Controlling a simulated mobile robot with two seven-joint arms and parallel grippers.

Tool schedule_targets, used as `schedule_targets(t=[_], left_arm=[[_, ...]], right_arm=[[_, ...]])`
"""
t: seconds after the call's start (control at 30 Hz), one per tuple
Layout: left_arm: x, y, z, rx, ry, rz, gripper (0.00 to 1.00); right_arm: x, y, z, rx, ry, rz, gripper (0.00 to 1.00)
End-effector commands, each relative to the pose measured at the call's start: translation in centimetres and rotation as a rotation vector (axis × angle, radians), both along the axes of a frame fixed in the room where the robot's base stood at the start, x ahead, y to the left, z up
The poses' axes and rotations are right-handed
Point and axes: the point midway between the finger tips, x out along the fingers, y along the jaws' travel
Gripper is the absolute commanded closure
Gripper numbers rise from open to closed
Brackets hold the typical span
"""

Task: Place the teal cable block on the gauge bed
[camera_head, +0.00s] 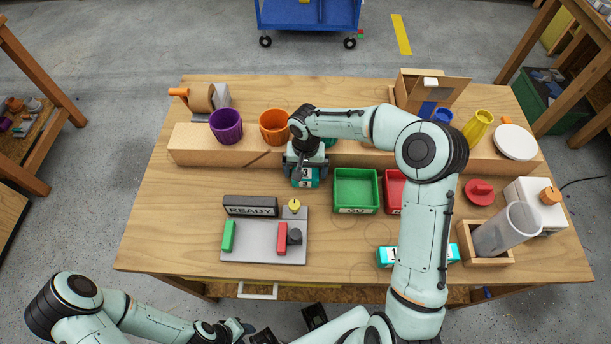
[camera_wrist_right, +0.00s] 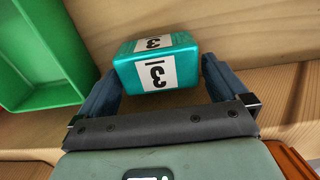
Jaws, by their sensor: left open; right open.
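A teal block with a white "3" label (camera_head: 305,178) is near the back of the table, beneath my right gripper (camera_head: 304,164). In the right wrist view the teal block (camera_wrist_right: 190,66) lies between the two open fingers of the gripper (camera_wrist_right: 160,76), with gaps visible at both sides. A grey plate with a READY sign (camera_head: 250,250), which appears to be the gauge bed, is at the front left, holding a green bar, a red bar and a dark knob. My left gripper (camera_head: 258,332) is open, low at the table's front edge, and partly cut off.
A green bin (camera_head: 356,190) is right of the block, with a red bin (camera_head: 394,190) beside it. A wooden ledge (camera_head: 195,145) with cups runs behind. Another teal item (camera_head: 386,257) is partly hidden by my right arm. Bare tabletop lies left of the plate.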

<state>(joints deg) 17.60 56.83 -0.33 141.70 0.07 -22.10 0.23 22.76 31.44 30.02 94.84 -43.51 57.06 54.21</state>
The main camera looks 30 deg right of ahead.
Motion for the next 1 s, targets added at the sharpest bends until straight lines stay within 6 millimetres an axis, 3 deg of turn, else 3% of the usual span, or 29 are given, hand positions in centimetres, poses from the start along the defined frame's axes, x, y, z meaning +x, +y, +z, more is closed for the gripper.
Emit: schedule_targets(t=[0.27,0.4,0.5,0.77,1.0], left_arm=[[0.0,0.0,0.0,0.0,0.0,0.0,0.57],[0.0,0.0,0.0,0.0,0.0,0.0,0.57],[0.0,0.0,0.0,0.0,0.0,0.0,0.57],[0.0,0.0,0.0,0.0,0.0,0.0,0.57],[0.1,0.0,0.1,0.0,-0.001,0.0,0.57]], right_arm=[[0.0,0.0,-0.5,0.0,0.0,-0.001,0.0],[0.0,0.0,-0.5,0.0,0.0,-0.001,0.42],[0.0,0.0,-0.4,0.0,-0.001,-0.001,0.51],[0.0,0.0,-0.2,-0.001,-0.002,-0.001,0.51],[0.1,-0.1,2.2,-0.003,-0.005,-0.001,0.51]])
